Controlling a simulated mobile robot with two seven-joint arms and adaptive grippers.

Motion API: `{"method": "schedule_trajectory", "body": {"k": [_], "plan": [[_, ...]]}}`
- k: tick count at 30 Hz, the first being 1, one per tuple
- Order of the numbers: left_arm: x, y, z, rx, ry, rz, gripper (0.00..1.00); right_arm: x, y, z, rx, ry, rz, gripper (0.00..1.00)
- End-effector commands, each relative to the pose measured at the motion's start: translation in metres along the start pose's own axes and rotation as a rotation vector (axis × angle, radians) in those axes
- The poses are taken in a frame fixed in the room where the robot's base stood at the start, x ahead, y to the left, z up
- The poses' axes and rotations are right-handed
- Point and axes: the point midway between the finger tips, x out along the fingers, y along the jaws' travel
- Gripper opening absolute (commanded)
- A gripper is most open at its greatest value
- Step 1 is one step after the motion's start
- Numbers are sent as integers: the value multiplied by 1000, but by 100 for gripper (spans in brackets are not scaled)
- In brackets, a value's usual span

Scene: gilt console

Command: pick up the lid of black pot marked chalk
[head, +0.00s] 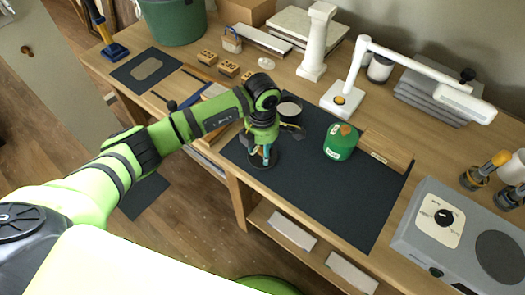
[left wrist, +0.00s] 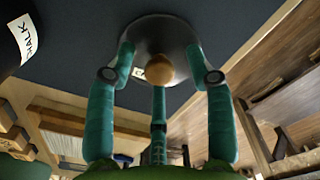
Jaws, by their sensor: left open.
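The black pot marked chalk (head: 290,112) stands without its lid at the left back of the dark mat, its pale inside showing. Its side and part of its white label also show in the left wrist view (left wrist: 12,40). The dark round lid (left wrist: 165,32) with a wooden knob (left wrist: 159,69) lies on the mat near its front left edge; in the head view it is partly hidden under my left gripper (head: 262,155). In the left wrist view my left gripper (left wrist: 160,72) is open, its three teal fingers spread around the knob. My right gripper is not in view.
A green pot (head: 340,143) with a brown-knobbed top stands on the dark mat (head: 335,205), right of the lid. A white lamp (head: 343,98) stands behind. A grey box with a dial (head: 455,240) sits at the right. The mat's front is clear.

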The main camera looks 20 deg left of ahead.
Motion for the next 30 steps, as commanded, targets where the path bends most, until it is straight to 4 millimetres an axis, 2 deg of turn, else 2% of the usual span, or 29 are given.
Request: {"method": "schedule_trajectory", "body": {"k": [5, 6, 8, 9, 10, 23, 26, 30], "plan": [[1, 0, 0, 1, -1, 0, 54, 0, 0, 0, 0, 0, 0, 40], [1, 0, 0, 1, -1, 0, 46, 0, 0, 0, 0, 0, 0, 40], [1, 0, 0, 0, -1, 0, 22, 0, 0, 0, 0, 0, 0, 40], [0, 0, 0, 0, -1, 0, 6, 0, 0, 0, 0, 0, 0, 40], [0, 0, 0, 0, -1, 0, 1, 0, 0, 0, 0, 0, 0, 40], [-3, 0, 1, 0, -2, 0, 0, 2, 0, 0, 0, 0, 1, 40], [-10, 1, 1, 0, -4, 2, 0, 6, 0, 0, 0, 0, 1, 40], [-28, 2, 1, 1, -5, 5, 0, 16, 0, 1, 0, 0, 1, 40]]}}
